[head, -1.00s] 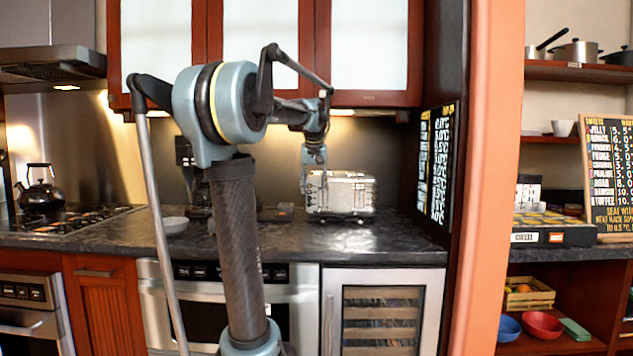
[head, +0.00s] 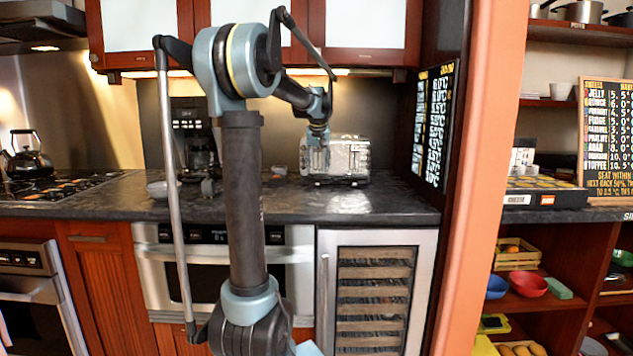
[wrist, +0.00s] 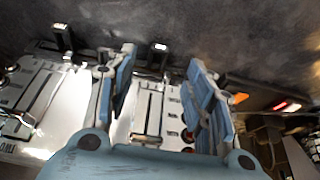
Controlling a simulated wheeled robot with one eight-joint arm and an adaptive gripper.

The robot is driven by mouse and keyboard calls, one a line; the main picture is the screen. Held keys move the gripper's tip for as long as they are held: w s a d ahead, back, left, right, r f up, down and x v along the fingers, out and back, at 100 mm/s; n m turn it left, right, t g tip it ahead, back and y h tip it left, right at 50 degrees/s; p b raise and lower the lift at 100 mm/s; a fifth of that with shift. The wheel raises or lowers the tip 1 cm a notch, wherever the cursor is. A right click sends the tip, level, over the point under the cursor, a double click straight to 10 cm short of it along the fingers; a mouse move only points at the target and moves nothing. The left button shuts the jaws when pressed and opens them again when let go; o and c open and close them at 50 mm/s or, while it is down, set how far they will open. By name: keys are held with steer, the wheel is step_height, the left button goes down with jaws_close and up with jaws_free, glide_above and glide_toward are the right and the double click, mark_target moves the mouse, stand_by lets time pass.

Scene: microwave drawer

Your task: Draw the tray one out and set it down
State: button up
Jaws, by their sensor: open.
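A silver toaster-like appliance (head: 347,160) stands on the dark counter, right of my arm. My gripper (head: 316,158) is in front of its left part in the head view and covers some of it. In the wrist view the open gripper (wrist: 160,78) has its two blue fingers apart over the appliance's pale metal face (wrist: 65,95). A slotted part with a dark lever (wrist: 158,48) shows between the fingers. Nothing is held. I cannot make out a tray as a separate piece, and contact with the appliance cannot be told.
A coffee machine (head: 194,140) and a pale bowl (head: 163,188) stand left of my arm. A kettle (head: 28,158) is on the stove at far left. The counter front (head: 375,205) is clear. An orange post (head: 483,170) stands right of the counter.

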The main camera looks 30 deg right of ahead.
steer(key=x, duration=0.7)
steer(key=shift+d+f, duration=0.1)
jaws_close()
steer(key=c, duration=0.8)
jaws_free()
jaws_close()
steer(key=shift+s+a, duration=1.65)
steer(key=shift+s, duration=1.05)
steer(key=shift+s+a, duration=1.65)
steer(key=shift+s, duration=1)
steer(key=shift+s+a, duration=1.65)
steer(key=shift+s, duration=1.05)
steer(key=shift+f, duration=0.3)
